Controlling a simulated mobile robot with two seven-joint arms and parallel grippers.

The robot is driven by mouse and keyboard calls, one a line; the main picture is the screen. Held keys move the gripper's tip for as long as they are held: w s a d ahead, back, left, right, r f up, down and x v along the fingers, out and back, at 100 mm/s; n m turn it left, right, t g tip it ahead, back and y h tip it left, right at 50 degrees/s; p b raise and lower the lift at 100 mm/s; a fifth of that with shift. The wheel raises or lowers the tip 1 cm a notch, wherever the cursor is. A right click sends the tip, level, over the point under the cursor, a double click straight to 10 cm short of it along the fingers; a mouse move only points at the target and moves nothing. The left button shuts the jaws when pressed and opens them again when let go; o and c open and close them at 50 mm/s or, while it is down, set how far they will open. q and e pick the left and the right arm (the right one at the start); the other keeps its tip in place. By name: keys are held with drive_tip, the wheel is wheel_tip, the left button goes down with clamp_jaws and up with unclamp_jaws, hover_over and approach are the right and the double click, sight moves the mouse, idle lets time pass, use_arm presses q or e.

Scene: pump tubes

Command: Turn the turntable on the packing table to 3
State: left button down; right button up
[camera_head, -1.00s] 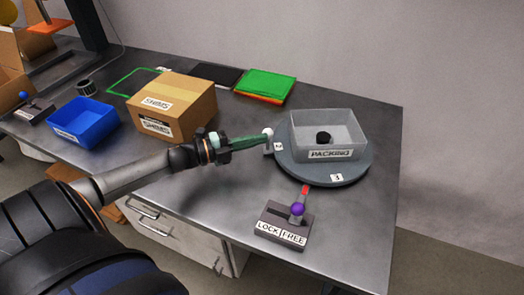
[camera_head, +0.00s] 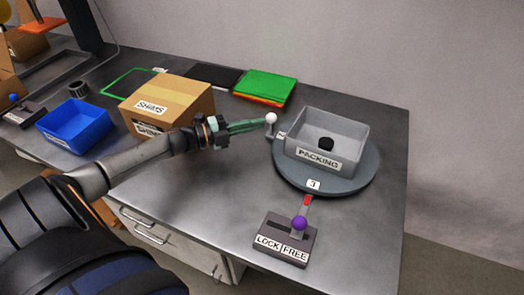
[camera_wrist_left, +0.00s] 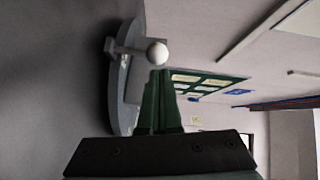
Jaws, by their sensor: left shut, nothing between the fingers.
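The round grey turntable (camera_head: 350,185) is on the packing table (camera_head: 215,200). The label 3 (camera_head: 313,184) is on its front rim, just above the red pointer (camera_head: 308,200). A white ball knob (camera_head: 271,118) stands on the turntable's left edge and shows in the wrist view (camera_wrist_left: 157,54). My left gripper (camera_head: 262,122) is shut and empty, its green fingertips (camera_wrist_left: 160,75) right beside the knob; I cannot tell if they touch. The purple-knobbed lever (camera_head: 299,223) is at the FREE side of its LOCK/FREE box (camera_head: 272,232). My right gripper is not in view.
A grey PACKING bin (camera_head: 345,130) with a dark round item (camera_head: 326,144) rides on the turntable. A SHIMS carton (camera_head: 175,97) stands behind my left forearm, with a blue bin (camera_head: 70,125) left of it. Green trays (camera_head: 265,84) lie at the back.

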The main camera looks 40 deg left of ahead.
use_arm(q)
drive_tip(key=shift+w+a, duration=0.15)
drive_tip(key=shift+w, duration=0.1)
idle(0.3)
drive_tip(key=shift+r, duration=0.1)
drive_tip(key=shift+r, duration=0.25)
drive_tip(key=s+d+r+p, duration=0.5)
drive_tip(key=s+d+r, duration=0.3)
drive_tip(key=s+r, duration=0.3)
drive_tip(key=shift+s+d+r, duration=0.15)
drive_tip(key=shift+d+r, duration=0.05)
drive_tip(key=shift+r, duration=0.5)
